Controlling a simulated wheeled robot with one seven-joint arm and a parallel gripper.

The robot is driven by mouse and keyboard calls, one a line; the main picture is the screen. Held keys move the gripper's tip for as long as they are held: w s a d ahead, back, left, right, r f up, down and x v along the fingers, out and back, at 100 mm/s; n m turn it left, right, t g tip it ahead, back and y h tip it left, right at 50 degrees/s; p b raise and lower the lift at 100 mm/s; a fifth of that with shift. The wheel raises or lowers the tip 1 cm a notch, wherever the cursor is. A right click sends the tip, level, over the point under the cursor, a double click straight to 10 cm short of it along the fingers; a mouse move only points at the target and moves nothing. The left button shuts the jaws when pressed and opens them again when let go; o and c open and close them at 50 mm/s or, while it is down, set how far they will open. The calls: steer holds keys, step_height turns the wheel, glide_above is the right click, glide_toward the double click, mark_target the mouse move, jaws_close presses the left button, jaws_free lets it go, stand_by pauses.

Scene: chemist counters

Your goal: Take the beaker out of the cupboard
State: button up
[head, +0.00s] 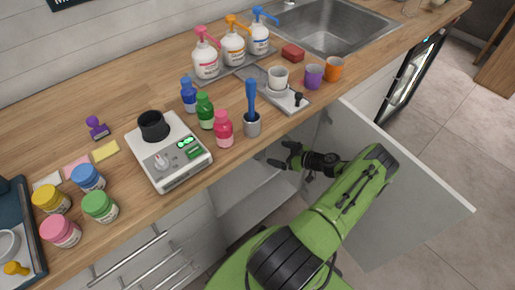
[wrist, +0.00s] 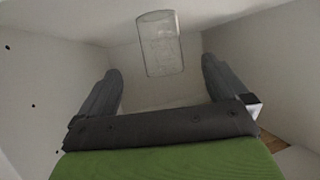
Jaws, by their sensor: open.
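A clear glass beaker (wrist: 160,45) stands inside the white cupboard, in the wrist view at the top centre. It lies beyond my fingertips, roughly midway between them, and the fingers do not touch it. My gripper (wrist: 162,85) is open and empty inside the cupboard. In the head view my gripper (head: 284,157) is at the mouth of the cupboard (head: 245,195), under the counter edge. The cupboard door (head: 400,200) stands wide open to the right of my arm. The beaker is hidden in the head view.
The wooden counter (head: 110,205) overhangs the cupboard. On it stand a balance (head: 168,150), a pink bottle (head: 223,128) and a blue-handled tool in a grey holder (head: 252,125), near the edge. Drawers with bar handles (head: 130,257) lie left of the cupboard. Floor is free at right.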

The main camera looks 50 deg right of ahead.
steer(key=b+x, duration=0.2)
steer(key=x, duration=0.7)
steer(key=shift+w+a+r+b, duration=0.1)
steer(key=shift+w+a+b, duration=0.1)
steer(key=shift+b, duration=0.1)
steer(key=shift+d+r, duration=0.1)
steer(key=c, duration=1.1)
